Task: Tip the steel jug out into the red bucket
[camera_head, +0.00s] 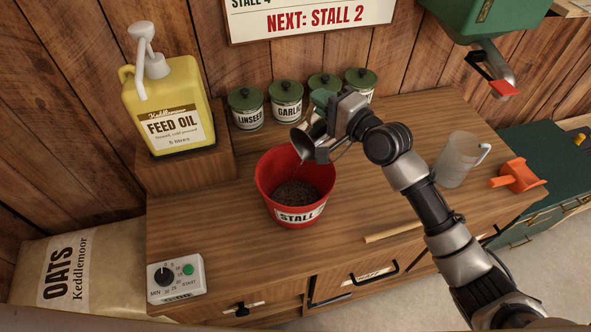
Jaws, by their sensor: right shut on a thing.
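The steel jug (303,146) is tilted well over, mouth down to the left, above the back right part of the red bucket (264,187). My right gripper (322,128) is shut on the jug and partly hides it. A thin brownish streak shows at the jug's lip; I cannot tell how much is inside the jug. The bucket stands upright on the wooden counter, with a "STALL" label on its front and dark brown grainy feed (296,193) in it. My left gripper is not in view.
Several green-lidded tins (286,101) stand behind the bucket. A yellow feed oil jug (168,105) stands on a wooden block at left. A timer (177,279) sits front left. A clear measuring jug (455,160) and orange scoop (517,176) are at right. The counter left of the bucket is clear.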

